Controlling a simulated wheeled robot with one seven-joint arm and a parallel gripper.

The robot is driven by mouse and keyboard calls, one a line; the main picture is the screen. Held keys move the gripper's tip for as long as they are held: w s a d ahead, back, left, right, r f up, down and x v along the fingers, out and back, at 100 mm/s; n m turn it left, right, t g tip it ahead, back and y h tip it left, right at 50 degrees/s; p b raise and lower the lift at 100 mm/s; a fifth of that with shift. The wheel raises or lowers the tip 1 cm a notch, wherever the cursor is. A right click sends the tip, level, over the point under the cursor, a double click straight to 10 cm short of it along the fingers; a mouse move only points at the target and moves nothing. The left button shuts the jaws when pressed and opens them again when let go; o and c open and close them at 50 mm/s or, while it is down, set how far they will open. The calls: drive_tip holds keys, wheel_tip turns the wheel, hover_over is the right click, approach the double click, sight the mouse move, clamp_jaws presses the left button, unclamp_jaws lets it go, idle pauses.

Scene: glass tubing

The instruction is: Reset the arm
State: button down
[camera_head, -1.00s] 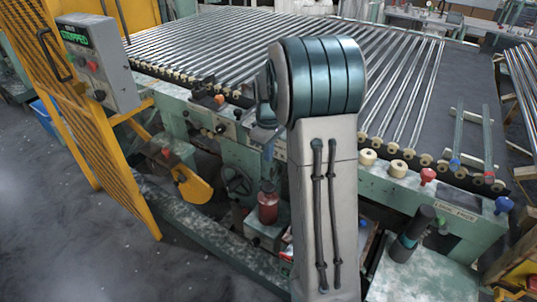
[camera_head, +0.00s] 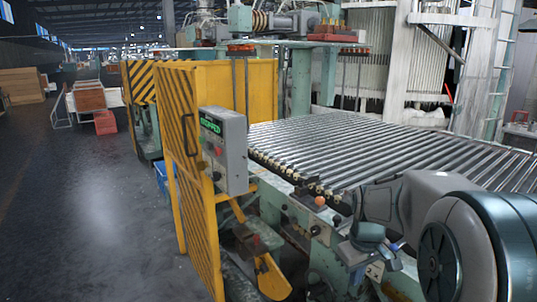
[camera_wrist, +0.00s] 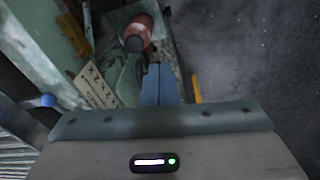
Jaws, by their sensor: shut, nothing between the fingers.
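My gripper (camera_wrist: 160,84) shows in the wrist view with its two blue-grey fingers together and nothing between them. It points down past the green machine frame, with the grey floor to the right. In the head view my arm fills the lower right corner, bent in front of the roller conveyor (camera_head: 345,145). I cannot make out the fingers there.
A grey control box (camera_head: 223,150) with a green "STOPPED" display hangs on the yellow guard (camera_head: 190,170) at left. In the wrist view, a blue knob (camera_wrist: 47,100) and a label plate (camera_wrist: 97,88) lie left of my fingers. Open floor (camera_head: 90,210) stretches left.

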drive_tip(key=s+a+r+m+t, duration=0.1)
drive_tip(key=s+a+m, duration=0.1)
drive_tip(key=s, duration=0.6)
drive_tip(key=s+a+r+m+p, duration=0.1)
drive_tip(key=s+a, duration=0.3)
drive_tip(key=s, duration=0.5)
drive_tip(key=shift+a+r+m+t, duration=0.2)
drive_tip(key=shift+r+m+t, duration=0.25)
drive_tip(key=shift+m, duration=0.35)
idle(0.3)
